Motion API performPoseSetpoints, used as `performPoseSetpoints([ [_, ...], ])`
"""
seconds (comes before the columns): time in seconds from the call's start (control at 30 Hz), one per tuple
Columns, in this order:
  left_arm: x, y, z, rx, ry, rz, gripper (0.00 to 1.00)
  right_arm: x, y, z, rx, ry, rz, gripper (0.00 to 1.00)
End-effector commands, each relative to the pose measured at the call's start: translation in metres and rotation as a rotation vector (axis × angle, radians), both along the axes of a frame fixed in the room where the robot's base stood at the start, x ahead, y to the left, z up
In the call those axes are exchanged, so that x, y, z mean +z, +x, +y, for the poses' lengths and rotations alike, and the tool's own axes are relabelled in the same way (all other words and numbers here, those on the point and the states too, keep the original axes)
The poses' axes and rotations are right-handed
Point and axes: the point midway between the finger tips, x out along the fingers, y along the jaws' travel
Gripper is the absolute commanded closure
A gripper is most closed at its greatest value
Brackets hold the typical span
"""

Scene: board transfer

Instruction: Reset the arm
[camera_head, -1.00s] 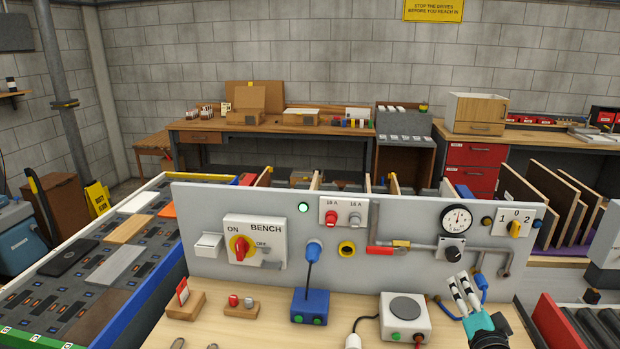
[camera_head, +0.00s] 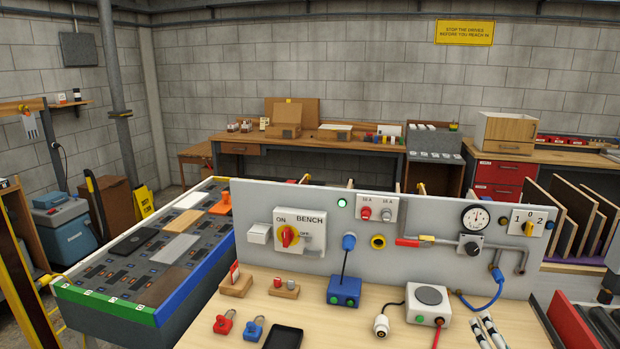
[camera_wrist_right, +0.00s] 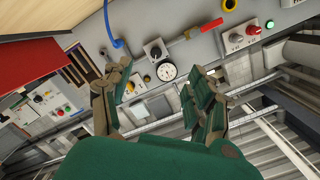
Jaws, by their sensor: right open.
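My right gripper (camera_head: 483,328) shows at the bottom edge of the head view, only its pale, dark-banded fingers in sight. It is over the front right of the wooden bench top, beside the white box with a round plate (camera_head: 428,303). My left gripper is in neither view.
The upright panel (camera_head: 330,262) carries a bench switch (camera_head: 299,231) and red-handled valve (camera_head: 410,242). On the bench top lie a red padlock (camera_head: 223,324), a blue padlock (camera_head: 253,328) and a black tray (camera_head: 283,338). A blue box (camera_head: 344,291) stands near the panel.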

Motion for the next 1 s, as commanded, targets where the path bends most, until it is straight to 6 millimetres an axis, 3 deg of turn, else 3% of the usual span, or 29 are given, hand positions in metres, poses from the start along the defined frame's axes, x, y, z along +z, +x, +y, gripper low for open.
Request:
performPoseSetpoints([
  [0.17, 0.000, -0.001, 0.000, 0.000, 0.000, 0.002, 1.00, -0.025, -0.016, 0.025, 0.066, -0.079, 0.129, 0.42],
  [0.37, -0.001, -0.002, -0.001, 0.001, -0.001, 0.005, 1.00, -0.064, -0.052, 0.065, 0.180, -0.205, 0.334, 0.42],
  [0.47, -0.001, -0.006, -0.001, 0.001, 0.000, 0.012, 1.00, -0.087, -0.081, 0.087, 0.257, -0.281, 0.461, 0.42],
  [0.7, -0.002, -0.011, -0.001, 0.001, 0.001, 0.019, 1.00, -0.133, -0.174, 0.135, 0.479, -0.476, 0.784, 0.42],
  [1.0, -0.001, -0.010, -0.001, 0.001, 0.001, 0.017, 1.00, -0.152, -0.268, 0.163, 0.687, -0.614, 1.045, 0.42],
])
